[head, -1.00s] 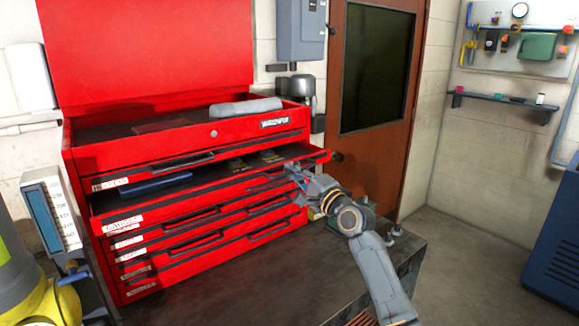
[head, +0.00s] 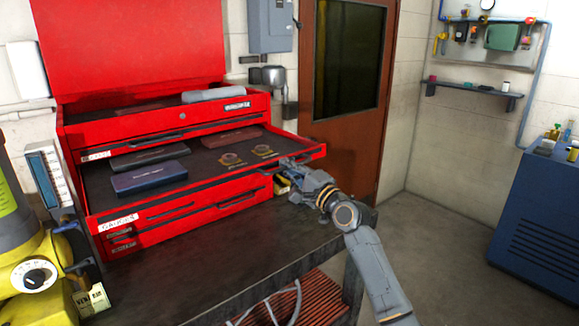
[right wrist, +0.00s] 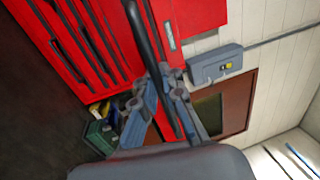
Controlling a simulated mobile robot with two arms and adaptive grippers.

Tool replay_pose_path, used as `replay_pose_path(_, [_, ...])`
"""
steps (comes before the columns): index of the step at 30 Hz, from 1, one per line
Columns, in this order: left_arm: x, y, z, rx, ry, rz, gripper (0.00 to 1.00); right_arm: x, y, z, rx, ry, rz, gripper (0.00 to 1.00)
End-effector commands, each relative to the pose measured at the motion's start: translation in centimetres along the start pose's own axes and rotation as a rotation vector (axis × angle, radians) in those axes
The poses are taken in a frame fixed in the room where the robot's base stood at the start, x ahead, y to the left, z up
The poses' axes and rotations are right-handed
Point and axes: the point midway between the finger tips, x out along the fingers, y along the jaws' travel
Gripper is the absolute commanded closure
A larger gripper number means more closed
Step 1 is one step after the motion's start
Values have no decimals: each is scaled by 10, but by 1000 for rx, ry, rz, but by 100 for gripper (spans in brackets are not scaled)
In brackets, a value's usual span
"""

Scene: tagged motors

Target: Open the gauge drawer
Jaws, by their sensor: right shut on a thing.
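The red tool chest's gauge drawer (head: 205,199) stands well out from the chest, with a white "GAUGES" label (head: 118,223) at the left of its front. Inside lie a dark blue case (head: 150,178), a dark case (head: 150,154), a reddish case (head: 231,138) and two brass-coloured rings (head: 231,158). My right gripper (head: 287,165) is at the right end of the drawer front, shut on its dark handle. In the right wrist view the fingers (right wrist: 166,78) meet at the dark handle bar (right wrist: 145,35). The exact grip is small and partly hidden. My left gripper is not in view.
The chest stands on a dark workbench (head: 240,243), bare in front of it. A yellow machine with a dial (head: 35,275) stands at the left. A green box (right wrist: 100,136) is near the gripper. A blue cabinet (head: 535,225) stands at the right; floor between is clear.

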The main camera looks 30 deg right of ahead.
Motion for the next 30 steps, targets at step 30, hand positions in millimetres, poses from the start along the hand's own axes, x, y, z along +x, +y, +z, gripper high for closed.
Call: replay_pose_path(30, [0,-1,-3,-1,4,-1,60,-24,1,0,0,1,0,83])
